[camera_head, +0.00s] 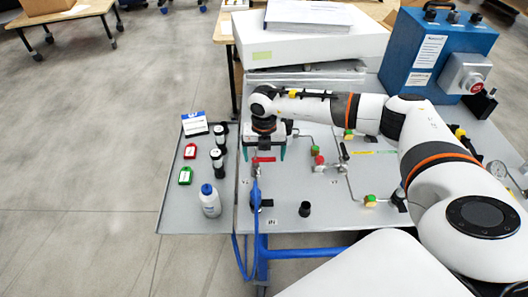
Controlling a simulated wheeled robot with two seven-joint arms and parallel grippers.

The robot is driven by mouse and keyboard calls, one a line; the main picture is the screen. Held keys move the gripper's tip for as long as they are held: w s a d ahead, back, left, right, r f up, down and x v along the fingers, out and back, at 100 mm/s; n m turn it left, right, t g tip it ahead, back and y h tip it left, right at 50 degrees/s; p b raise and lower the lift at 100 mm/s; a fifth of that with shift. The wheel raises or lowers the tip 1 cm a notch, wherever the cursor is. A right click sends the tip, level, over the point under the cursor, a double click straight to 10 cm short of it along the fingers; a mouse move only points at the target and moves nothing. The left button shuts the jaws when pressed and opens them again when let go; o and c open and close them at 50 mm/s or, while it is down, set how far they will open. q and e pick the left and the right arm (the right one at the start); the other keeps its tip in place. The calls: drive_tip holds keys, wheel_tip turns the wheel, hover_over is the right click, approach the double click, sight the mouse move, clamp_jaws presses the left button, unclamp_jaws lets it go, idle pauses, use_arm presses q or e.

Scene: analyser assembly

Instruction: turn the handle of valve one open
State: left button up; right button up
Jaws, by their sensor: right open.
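A small valve with a red handle (264,160) stands on the grey bench top, with a blue hose (255,196) running down from it. I take it for valve one, but its label is too small to read. My right gripper (263,153) is above and around this handle, pointing down. Its two teal fingers are apart, one on each side of the handle, with no clear contact visible. The gripper body hides the upper part of the valve and its pipe. My left gripper is not in view.
Pipework with a red-and-green fitting (318,159) and a black lever (344,151) lies right of the gripper. A black cap (305,209) stands in front. A side tray (173,221) holds a white bottle (210,201) and tags. A blue box (440,52) stands behind.

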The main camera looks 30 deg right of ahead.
drive_tip(key=shift+f, duration=0.1)
drive_tip(key=c, duration=1)
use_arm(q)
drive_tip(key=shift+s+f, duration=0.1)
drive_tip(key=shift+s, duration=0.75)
